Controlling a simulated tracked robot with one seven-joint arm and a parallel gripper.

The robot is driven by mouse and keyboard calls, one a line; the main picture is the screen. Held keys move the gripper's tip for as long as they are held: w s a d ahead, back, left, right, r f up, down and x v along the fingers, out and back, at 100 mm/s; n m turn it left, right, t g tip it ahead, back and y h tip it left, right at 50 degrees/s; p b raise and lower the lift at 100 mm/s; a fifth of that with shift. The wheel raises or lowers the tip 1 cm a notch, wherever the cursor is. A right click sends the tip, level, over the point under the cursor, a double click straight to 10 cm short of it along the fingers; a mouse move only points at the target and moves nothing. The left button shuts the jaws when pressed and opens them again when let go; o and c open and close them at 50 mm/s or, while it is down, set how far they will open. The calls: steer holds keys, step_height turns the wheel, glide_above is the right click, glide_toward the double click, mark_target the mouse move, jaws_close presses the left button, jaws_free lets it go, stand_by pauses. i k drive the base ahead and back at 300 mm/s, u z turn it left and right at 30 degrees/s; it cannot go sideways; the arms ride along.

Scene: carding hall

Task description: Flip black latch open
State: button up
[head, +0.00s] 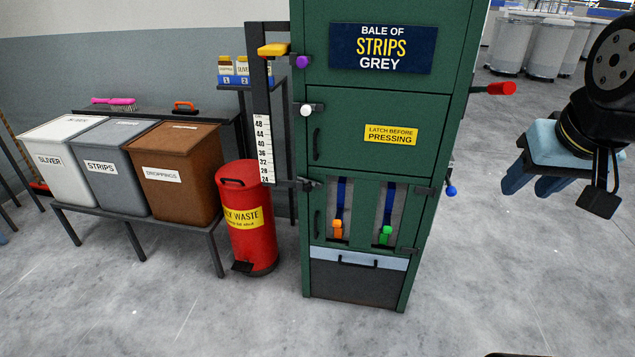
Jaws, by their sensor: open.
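A tall green baling press (385,125) stands in the middle of the head view. On its left edge sit a latch with a purple knob (302,62), a latch with a white knob (306,110) and, lower, a small dark latch (309,184) beside the lower door, which looks like the black one. Its exact position is too small to tell. My gripper (533,187) is at the right of the view, its blue fingers apart and empty. It is in the air, well to the right of the press and away from the latch.
A red waste bin (240,228) stands close to the press's left side. A red handle (500,89) and a blue knob (451,190) stick out on its right. A bench with white, grey and brown bins (175,175) is at left. The floor in front is clear.

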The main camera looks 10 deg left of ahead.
mark_target(308, 185)
steer(key=i, duration=0.85)
steer(key=u, duration=0.05)
